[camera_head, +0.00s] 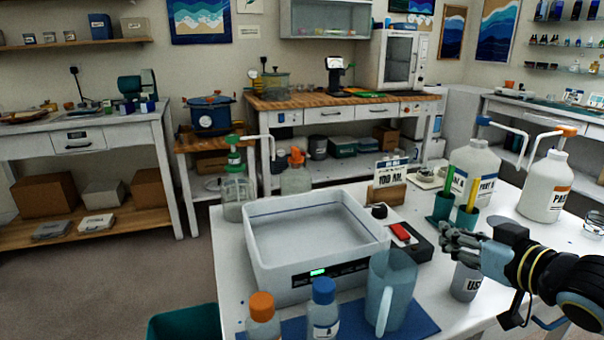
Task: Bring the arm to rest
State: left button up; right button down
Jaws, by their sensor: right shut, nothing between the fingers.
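My right gripper (447,236) reaches in from the right edge over the white table (480,322). It is shut with nothing in its fingers. It is in front of the two teal cups and, in the picture, just above a grey cup (466,284) with dark lettering. I cannot tell whether it touches that cup. A translucent blue jug (398,285) stands to the left of the grey cup, on a blue mat (418,322). My left gripper is not in view.
A white basin (262,278) with a green display fills the table's left side. Orange-capped (262,318) and blue-capped (324,312) bottles stand in front. Teal cups (444,207) (467,217) and white pump jugs (474,172) (545,188) stand behind the gripper. A black device (421,250) lies beside the basin.

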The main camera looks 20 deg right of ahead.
jog(key=s+a+f+g, duration=0.2)
jog(key=s, duration=0.1)
jog(key=s+a+f+h, duration=0.1)
jog(key=shift+s+a+f+g, duration=0.1)
jog(key=shift+s+f+g, duration=0.15)
jog(key=shift+s+g, duration=0.15)
jog(key=s+a+f+g, duration=0.1)
jog(key=s+a+g, duration=0.3)
jog(key=s, duration=0.5)
jog(key=s+a+f+g, duration=0.1)
jog(key=s+a+g, duration=0.25)
jog(key=s, duration=0.65)
jog(key=s+d+f+g, duration=0.1)
jog(key=d+f, duration=0.1)
jog(key=f, duration=1.2)
jog(key=s+d+f+g, duration=0.1)
jog(key=s+f+g, duration=0.1)
jog(key=f, duration=1.2)
jog(key=s+d+f, duration=0.1)
jog(key=s+f, duration=1.3)
jog(key=s, duration=0.3)
jog(key=shift+f+g+h+b, duration=0.2)
jog(key=shift+g+h+b, duration=0.15)
jog(key=shift+h, duration=0.05)
